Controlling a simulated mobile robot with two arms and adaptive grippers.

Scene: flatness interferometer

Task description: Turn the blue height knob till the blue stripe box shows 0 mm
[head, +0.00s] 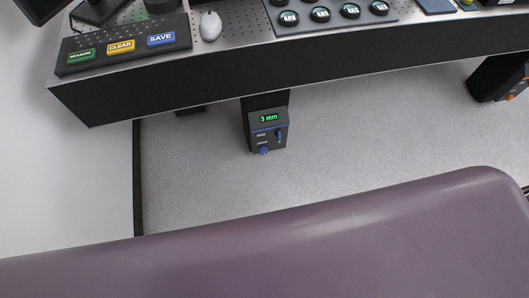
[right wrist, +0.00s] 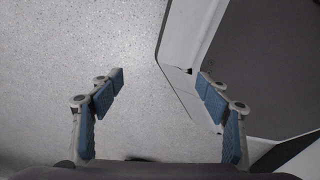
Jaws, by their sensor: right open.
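The blue stripe box (head: 267,131) is a small dark box under the front edge of the bench in the head view. Its green display (head: 269,118) reads 3 mm, with a blue stripe below it. The blue height knob (head: 264,150) sits at the bottom of its front face. A second small blue control (head: 279,136) is on its right side. My right gripper (right wrist: 160,88) is open and empty in the right wrist view, above speckled floor. Neither gripper shows in the head view, and the box does not show in the wrist view.
The bench (head: 300,62) spans the top of the head view. It carries a panel with MEASURE, CLEAR and SAVE buttons (head: 121,47), a mouse (head: 210,26) and a tray of round pieces (head: 334,14). Another dark box (head: 501,78) with orange parts is at right. Floor (head: 380,130) is clear.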

